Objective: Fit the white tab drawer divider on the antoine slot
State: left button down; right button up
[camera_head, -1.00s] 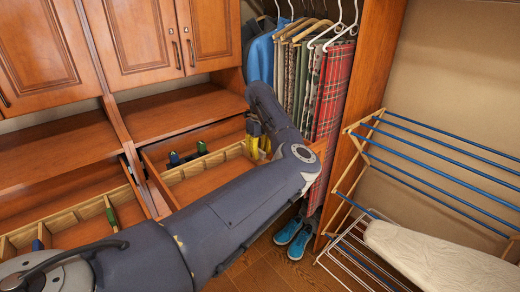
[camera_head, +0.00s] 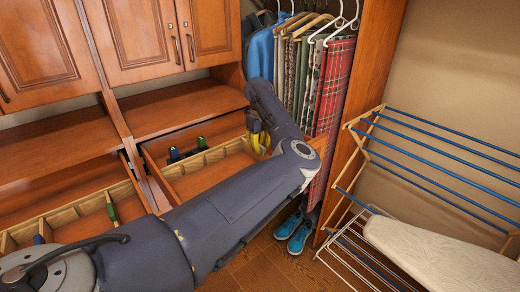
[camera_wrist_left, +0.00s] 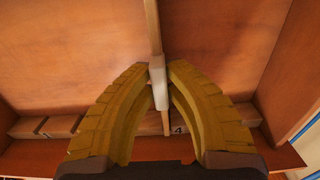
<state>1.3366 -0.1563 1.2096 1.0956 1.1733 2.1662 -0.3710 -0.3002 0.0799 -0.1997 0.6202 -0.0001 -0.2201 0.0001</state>
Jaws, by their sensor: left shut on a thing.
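My left gripper (camera_head: 258,138) is over the far right end of the open drawer (camera_head: 205,178) in the head view. In the left wrist view, its yellow fingers (camera_wrist_left: 157,85) are closed on the white tab of a thin wooden divider (camera_wrist_left: 152,28). The divider runs up the picture, and its lower end is close to the notched wooden rail (camera_wrist_left: 85,126). I cannot tell whether it sits in a notch. A small mark like a "4" shows on the rail beside it. No slot name is readable. My right gripper is not in view.
Green-tabbed (camera_head: 201,143) and blue-tabbed (camera_head: 174,154) dividers stand in the same drawer. A second open drawer (camera_head: 75,232) at left holds more dividers. Hanging clothes (camera_head: 331,90) are behind my gripper. A drying rack (camera_head: 435,145) and ironing board (camera_head: 440,255) stand at right.

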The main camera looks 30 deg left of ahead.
pick_arm(q)
jog(key=shift+r, duration=0.15)
jog(key=shift+a+r, duration=0.1)
jog(key=shift+r, duration=3.25)
jog(key=shift+r, duration=0.15)
jog(key=shift+r, duration=1.9)
